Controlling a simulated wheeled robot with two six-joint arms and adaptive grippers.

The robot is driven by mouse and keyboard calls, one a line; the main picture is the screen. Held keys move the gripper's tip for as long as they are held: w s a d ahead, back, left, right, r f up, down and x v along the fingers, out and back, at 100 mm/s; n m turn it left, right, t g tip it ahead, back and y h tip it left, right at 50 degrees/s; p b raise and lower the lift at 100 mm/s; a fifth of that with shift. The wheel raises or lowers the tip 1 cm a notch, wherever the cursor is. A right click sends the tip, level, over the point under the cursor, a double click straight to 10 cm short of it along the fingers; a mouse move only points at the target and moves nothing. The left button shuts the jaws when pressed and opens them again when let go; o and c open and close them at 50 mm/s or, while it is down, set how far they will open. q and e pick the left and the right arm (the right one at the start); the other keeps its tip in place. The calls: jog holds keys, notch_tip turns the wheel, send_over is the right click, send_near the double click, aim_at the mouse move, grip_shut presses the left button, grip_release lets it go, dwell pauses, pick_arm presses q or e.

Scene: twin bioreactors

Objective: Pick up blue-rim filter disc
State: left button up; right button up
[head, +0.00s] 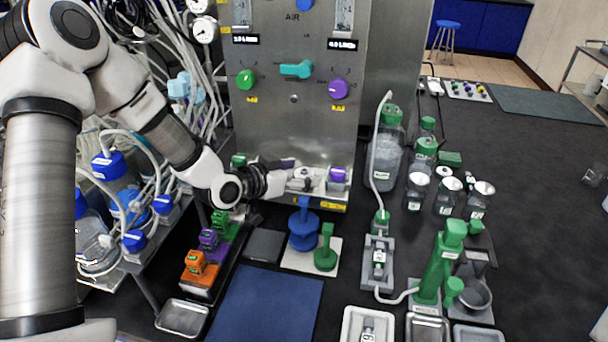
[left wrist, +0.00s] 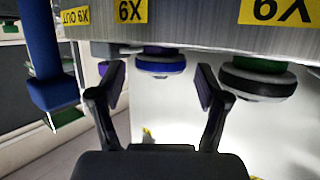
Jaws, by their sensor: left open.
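A round disc with a blue rim (left wrist: 161,65) sits under the edge of the steel panel in the left wrist view, with a purple part above it. My left gripper (left wrist: 160,84) is open, its two fingers on either side of the disc in the picture, with visible gaps to both. It holds nothing. In the head view my left gripper (head: 283,181) reaches in from the left to the bottom of the panel; I cannot make out the blue-rim disc clearly there. My right gripper is not in view.
A dark-rimmed disc with a green part (left wrist: 258,78) hangs to the right of the blue-rim disc. A blue post (left wrist: 46,70) stands left. Below the panel are a blue stand (head: 303,232) and a green stand (head: 325,258). A blue mat (head: 265,305) lies clear in front.

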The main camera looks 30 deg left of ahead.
pick_arm(q)
jog(key=shift+x, duration=0.85)
jog(key=shift+s+r, duration=0.1)
jog(key=shift+s, duration=0.05)
jog(key=shift+c, duration=1.3)
jog(key=c, duration=0.6)
jog(key=shift+r, duration=0.1)
